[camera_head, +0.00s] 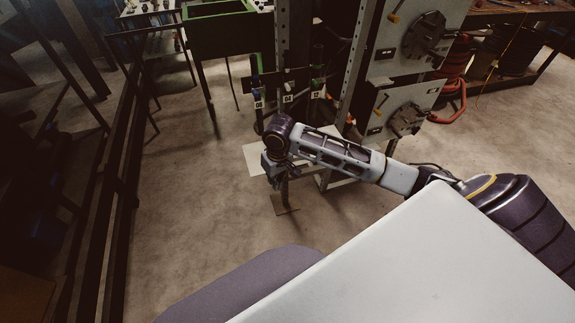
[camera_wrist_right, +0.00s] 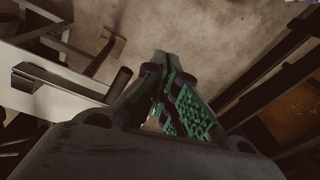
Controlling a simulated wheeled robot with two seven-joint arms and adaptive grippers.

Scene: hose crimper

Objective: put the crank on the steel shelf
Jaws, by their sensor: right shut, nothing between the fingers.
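My right gripper (camera_head: 272,178) points down beside a dark metal stand, in front of a pale flat panel (camera_head: 254,160) that may be the steel shelf. In the right wrist view the green-padded fingers of the gripper (camera_wrist_right: 163,62) come together at the tips with nothing between them. A dark bar with a round dark grip (camera_wrist_right: 121,78) lies left of the fingers, over a pale surface (camera_wrist_right: 22,101). It may be the crank, but I cannot tell for sure. It is apart from the fingertips. My left gripper does not show.
A grey machine panel with round dark chucks (camera_head: 408,118) stands right of the stand, with red hoses (camera_head: 452,95) beside it. A green bin (camera_head: 222,30) is at the back. A dark rail frame (camera_head: 112,190) runs along the left. The floor (camera_head: 185,185) between is clear.

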